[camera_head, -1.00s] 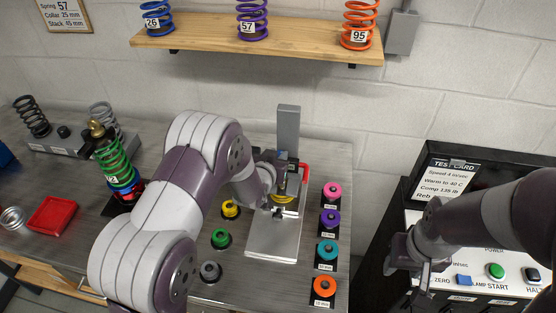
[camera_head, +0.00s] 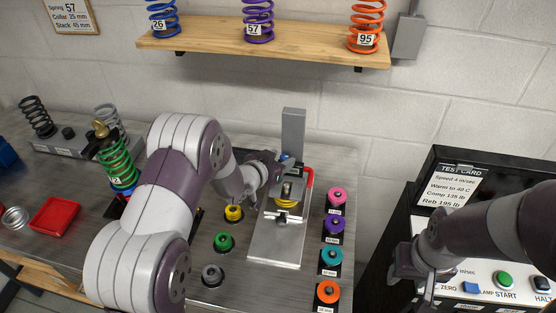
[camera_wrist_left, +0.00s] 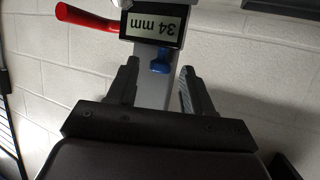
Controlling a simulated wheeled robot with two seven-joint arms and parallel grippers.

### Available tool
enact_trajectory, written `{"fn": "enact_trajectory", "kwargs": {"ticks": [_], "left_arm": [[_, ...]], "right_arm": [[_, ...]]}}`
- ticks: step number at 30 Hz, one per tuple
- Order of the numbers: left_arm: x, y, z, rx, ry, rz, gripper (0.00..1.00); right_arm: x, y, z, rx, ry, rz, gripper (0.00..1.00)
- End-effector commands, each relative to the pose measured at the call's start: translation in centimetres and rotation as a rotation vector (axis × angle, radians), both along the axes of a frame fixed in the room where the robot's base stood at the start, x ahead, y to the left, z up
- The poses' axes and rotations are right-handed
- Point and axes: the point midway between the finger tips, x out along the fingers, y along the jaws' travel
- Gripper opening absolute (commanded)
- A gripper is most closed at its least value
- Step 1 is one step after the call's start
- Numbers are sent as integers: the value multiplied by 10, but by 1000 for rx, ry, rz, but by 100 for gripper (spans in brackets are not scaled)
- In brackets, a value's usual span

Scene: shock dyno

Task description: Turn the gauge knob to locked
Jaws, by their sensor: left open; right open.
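The gauge stands on the bench with a grey upright column (camera_head: 292,135), a red handle (camera_head: 309,178) and a bright metal base plate (camera_head: 275,245). In the left wrist view its display (camera_wrist_left: 152,28) reads 34 mm, seen upside down. The blue gauge knob (camera_wrist_left: 159,62) is below the display, in front of the column. It also shows as a small blue spot in the head view (camera_head: 284,157). My left gripper (camera_wrist_left: 158,82) is open, one finger on each side of the knob's line, with no visible contact. My right gripper (camera_head: 410,265) is open and empty beside the test panel.
Yellow (camera_head: 233,213), green (camera_head: 224,242) and grey collars stand left of the gauge. A column of coloured collars (camera_head: 331,259) stands to its right. A wooden shelf (camera_head: 265,45) with springs is above. The test panel (camera_head: 480,270) with buttons is at the right.

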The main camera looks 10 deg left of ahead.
Motion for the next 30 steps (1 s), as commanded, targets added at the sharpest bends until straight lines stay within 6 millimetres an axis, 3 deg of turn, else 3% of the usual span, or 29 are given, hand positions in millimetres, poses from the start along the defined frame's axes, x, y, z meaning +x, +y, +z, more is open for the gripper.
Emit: {"fn": "enact_trajectory", "kwargs": {"ticks": [5, 12, 18, 30], "left_arm": [[-14, 7, 5, 0, 0, 2, 51], [-70, 29, 30, 0, -2, 3, 51], [-102, 42, 45, 0, -2, 3, 51], [-109, 44, 49, 0, -1, 0, 51]], "right_arm": [[0, 0, -5, 0, 0, 0, 47], [0, 0, -16, 0, 0, 0, 47], [0, 0, -18, 0, 0, 0, 47], [0, 0, -18, 0, 0, 0, 47]]}}
